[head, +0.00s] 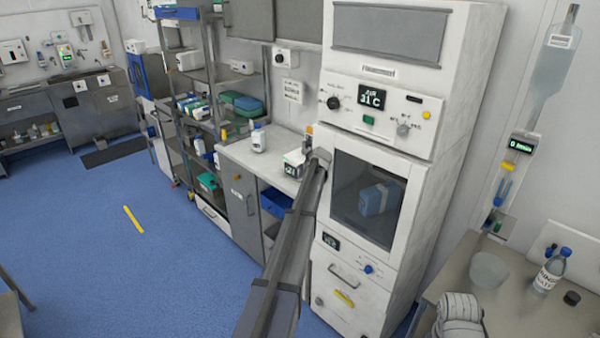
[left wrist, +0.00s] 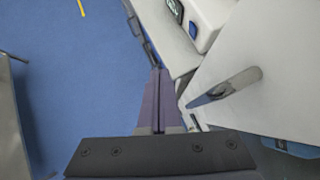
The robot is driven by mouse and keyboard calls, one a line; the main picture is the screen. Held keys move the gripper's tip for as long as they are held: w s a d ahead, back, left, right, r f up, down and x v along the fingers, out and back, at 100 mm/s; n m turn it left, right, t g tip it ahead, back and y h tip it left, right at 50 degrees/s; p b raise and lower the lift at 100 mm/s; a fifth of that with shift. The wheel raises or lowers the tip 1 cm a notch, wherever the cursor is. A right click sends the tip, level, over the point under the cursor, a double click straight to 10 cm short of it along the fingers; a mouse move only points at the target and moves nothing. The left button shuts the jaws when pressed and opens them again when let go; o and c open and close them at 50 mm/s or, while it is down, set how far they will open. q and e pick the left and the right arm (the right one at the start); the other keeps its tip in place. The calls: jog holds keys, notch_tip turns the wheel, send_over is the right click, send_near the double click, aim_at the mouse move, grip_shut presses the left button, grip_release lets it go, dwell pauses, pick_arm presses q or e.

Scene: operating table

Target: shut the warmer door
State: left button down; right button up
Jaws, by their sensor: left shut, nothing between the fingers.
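The warmer is a tall white cabinet (head: 465,45). Its door (head: 398,222) has a dark window with a blue item (head: 376,198) behind it. In the head view the door looks flush or nearly flush with the front; I cannot tell whether a small gap is left. My left gripper (head: 319,158) is at the door's left edge, and my forearm hides part of that edge. In the left wrist view my left gripper (left wrist: 160,74) is shut and empty, left of a metal handle (left wrist: 222,88) on a white panel. I cannot tell whether it touches. My right gripper is out of view.
A counter (head: 240,150) with a white bottle (head: 258,138) and a small device (head: 294,163) stands left of the warmer. A steel table (head: 520,315) with a bowl (head: 489,269) and bottle (head: 548,272) stands at right. Blue floor (head: 110,230) is open at left.

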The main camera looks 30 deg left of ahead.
pick_arm(q)
jog(key=s+a+r+p, duration=0.2)
jog(key=s+r+p, duration=0.5)
jog(key=s, duration=0.1)
jog(key=shift+a, duration=0.1)
jog(key=s+d+f+n+g+h+b, duration=0.1)
jog(key=s+d+f+n, duration=0.25)
jog(key=d, duration=0.85)
jog(key=s+d+f+n+h+b, duration=0.2)
jog(key=s+d+n, duration=0.25)
jog(key=d, duration=0.65)
jog(key=s+d+f+n+g+h+b, duration=0.1)
jog(key=s+d+f+n, duration=0.3)
jog(key=d, duration=0.8)
jog(key=s+d+f+n+g+h+b, duration=0.1)
jog(key=s+d+n, duration=0.3)
jog(key=s+d, duration=0.5)
jog(key=s+d+f+n+g+h+b, duration=0.1)
jog(key=s+d+f+n+g+b, duration=0.1)
jog(key=s+d+n, duration=0.3)
jog(key=s+d+f, duration=0.1)
jog(key=s+d, duration=0.3)
jog(key=s, duration=0.6)
jog(key=shift+d+b, duration=0.15)
jog(key=shift+b, duration=0.15)
